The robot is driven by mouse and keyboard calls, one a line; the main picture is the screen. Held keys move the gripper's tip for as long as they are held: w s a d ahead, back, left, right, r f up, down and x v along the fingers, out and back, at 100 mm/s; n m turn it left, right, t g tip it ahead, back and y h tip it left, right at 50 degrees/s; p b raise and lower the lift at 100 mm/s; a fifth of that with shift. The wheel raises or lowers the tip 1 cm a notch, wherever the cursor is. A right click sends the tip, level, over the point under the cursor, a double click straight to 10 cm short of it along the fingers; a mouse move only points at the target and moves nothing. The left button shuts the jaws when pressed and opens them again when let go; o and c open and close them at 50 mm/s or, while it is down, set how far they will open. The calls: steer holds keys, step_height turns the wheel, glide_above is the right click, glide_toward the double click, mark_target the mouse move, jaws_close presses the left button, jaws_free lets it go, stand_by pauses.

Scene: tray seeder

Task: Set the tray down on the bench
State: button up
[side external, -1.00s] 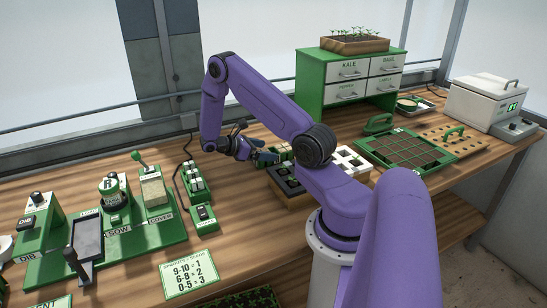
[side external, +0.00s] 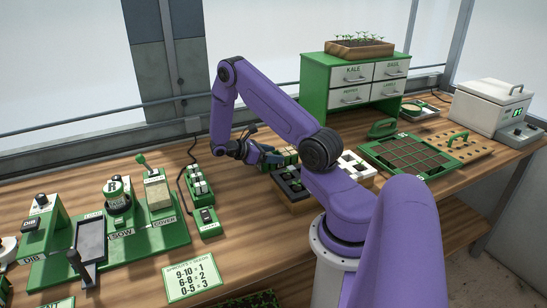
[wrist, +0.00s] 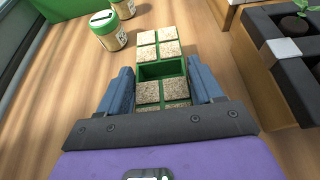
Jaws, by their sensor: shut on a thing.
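The near end of the tray is hidden by my gripper's body. In the side view my gripper (side external: 268,156) is low over the bench (side external: 240,215), and the tray (side external: 290,157) shows partly beyond it. I cannot tell whether the tray touches the bench.
Two jars (wrist: 105,32) stand beyond the tray. The green drawer cabinet (side external: 315,95) is behind. A switch box (side external: 199,185) and green seeding station (side external: 120,240) are on the left.

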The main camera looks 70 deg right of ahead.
steer(key=shift+r, duration=0.6)
steer(key=s+a+r, duration=0.9)
steer(key=a+r, duration=0.2)
steer(key=r, duration=0.1)
steer(key=w+a+f+n+t+h, duration=0.4)
steer(key=w+a+n+t, duration=0.3)
steer(key=n+t, duration=0.2)
steer(key=shift+s+a+f+n+t+y, duration=0.15)
steer(key=shift+a+f+n+t+y, duration=0.5)
steer(key=shift+a+f+n+t, duration=1.15)
steer(key=shift+s+a+f+n+t+y, duration=0.2)
steer(key=shift+a+f+n+t+y, duration=0.5)
steer(key=shift+a+f+n+t, duration=1.1)
steer(key=shift+s+a+f+n+t+y, duration=0.15)
steer(key=shift+a+f+n+t+y, duration=0.65)
steer(key=shift+a+t, duration=1.1)
steer(key=shift+a+f+g, duration=0.25)
steer(key=shift+a+g, duration=0.15)
steer(key=o, duration=1.2)
steer(key=shift+o, duration=0.2)
